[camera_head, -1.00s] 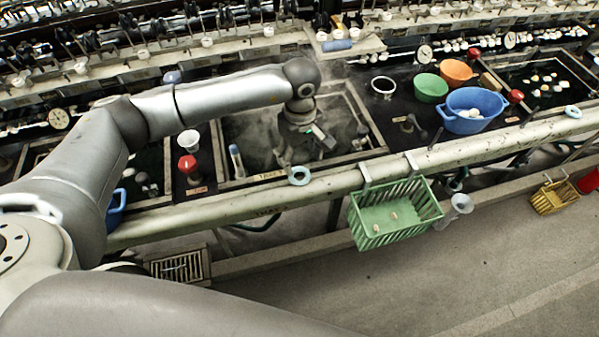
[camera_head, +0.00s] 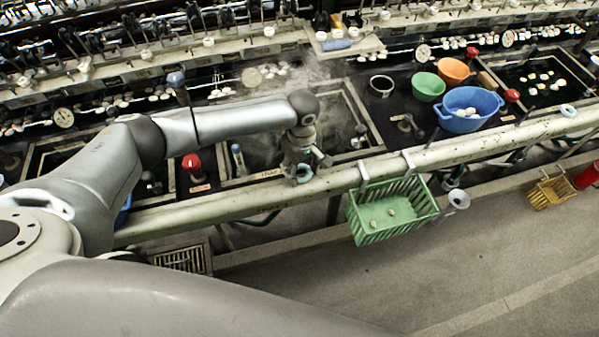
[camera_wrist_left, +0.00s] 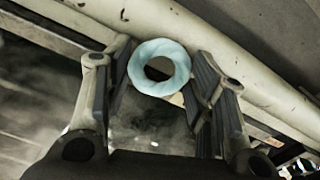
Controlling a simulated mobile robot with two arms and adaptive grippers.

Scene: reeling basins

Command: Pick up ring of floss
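The ring of floss is a pale blue twisted ring (camera_wrist_left: 160,47) on the pale rail at the front of the basins. In the head view the ring (camera_head: 303,177) is partly hidden by my left gripper (camera_head: 306,164), which points down over it. In the left wrist view my left gripper (camera_wrist_left: 163,68) is open, with a dark finger pad on each side of the ring. The ring lies between the fingertips, close to both pads. I cannot tell whether either pad touches it. My right gripper is not in view.
The rail (camera_head: 240,194) runs along the basin fronts, with a green basket (camera_head: 392,222) hanging from it. Another pale blue ring (camera_head: 568,111) lies farther right. A red knob (camera_head: 191,162) stands left of my gripper. Blue (camera_head: 468,122), green (camera_head: 427,86) and orange (camera_head: 453,71) bowls stand at right.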

